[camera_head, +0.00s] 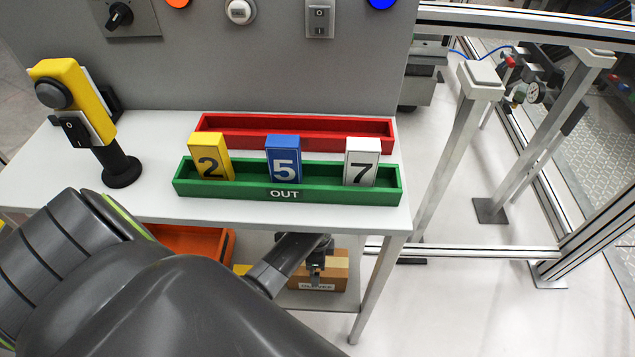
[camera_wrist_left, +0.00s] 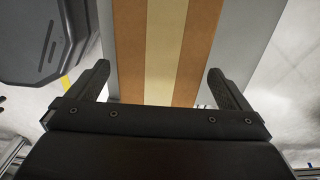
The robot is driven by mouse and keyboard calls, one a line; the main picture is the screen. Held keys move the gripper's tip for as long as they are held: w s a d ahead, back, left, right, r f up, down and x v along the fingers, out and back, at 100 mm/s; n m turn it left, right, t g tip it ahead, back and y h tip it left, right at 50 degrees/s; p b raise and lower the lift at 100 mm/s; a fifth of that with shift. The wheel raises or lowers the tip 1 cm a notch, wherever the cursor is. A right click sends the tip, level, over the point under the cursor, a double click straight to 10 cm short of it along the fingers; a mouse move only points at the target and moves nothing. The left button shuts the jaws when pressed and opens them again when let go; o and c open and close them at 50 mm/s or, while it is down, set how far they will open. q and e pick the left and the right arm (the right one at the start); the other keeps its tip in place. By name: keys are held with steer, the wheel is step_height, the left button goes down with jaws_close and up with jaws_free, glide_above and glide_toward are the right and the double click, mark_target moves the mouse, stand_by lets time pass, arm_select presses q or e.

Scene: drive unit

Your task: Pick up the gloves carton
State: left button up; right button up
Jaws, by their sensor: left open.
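The gloves carton (camera_head: 335,275) is a brown cardboard box with a partly covered white label on its front. It sits on the lower shelf under the table, near the right table leg. In the left wrist view the carton (camera_wrist_left: 165,50) fills the middle, with a pale tape strip down its centre. My left gripper (camera_head: 316,265) is at the carton, and my arm hides part of the box. In the wrist view its fingers (camera_wrist_left: 158,88) are open, one on each side of the carton. I cannot tell whether they touch it. My right gripper is not in view.
The white tabletop (camera_head: 290,213) is above the shelf and carries a green OUT tray (camera_head: 240,191), a red tray (camera_head: 290,121) and a yellow switch post (camera_head: 75,95). An orange bin (camera_head: 190,240) is left of the carton. The table leg (camera_head: 378,285) is close on the right.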

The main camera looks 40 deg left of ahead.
arm_select(q)
step_height(320, 180, down, 3)
steer(key=shift+d+r+b, duration=0.1)
steer(key=shift+b, duration=0.2)
steer(key=shift+w+f, duration=0.1)
steer(key=shift+f, duration=0.25)
steer(key=c, duration=0.5)
steer(key=shift+r, duration=0.1)
steer(key=c, duration=0.6)
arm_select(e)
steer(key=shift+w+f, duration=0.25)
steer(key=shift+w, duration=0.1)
